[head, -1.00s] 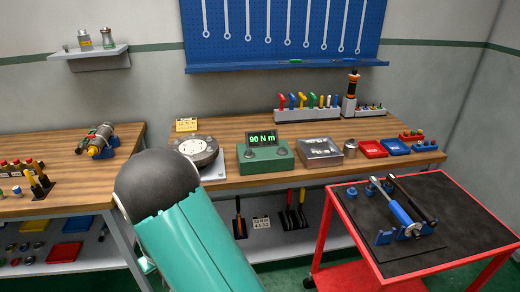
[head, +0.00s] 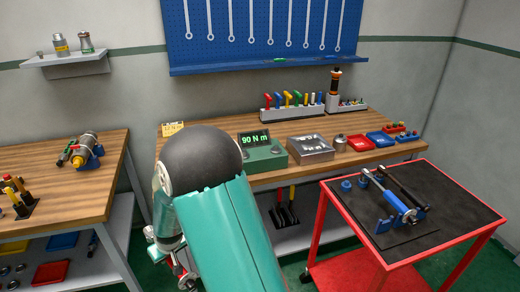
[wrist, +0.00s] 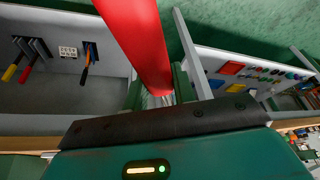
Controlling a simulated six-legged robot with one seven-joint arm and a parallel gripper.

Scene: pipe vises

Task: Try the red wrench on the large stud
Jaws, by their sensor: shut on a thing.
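My gripper (wrist: 155,97) is shut on the red wrench (wrist: 140,40), whose plain red bar runs up and out of the top of the wrist view. In the head view my gripper (head: 182,275) hangs low in the gap between the two benches, partly behind my arm, with a little red at it. The wrench's working end is out of view. I cannot pick out the large stud in either view.
A pipe-like tool in a blue holder (head: 86,150) lies on the left bench (head: 112,175). A green 90 N m display box (head: 265,155) stands on the back bench. A red-framed cart (head: 450,245) holds a blue-handled wrench (head: 395,202). Lower shelves flank the gripper.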

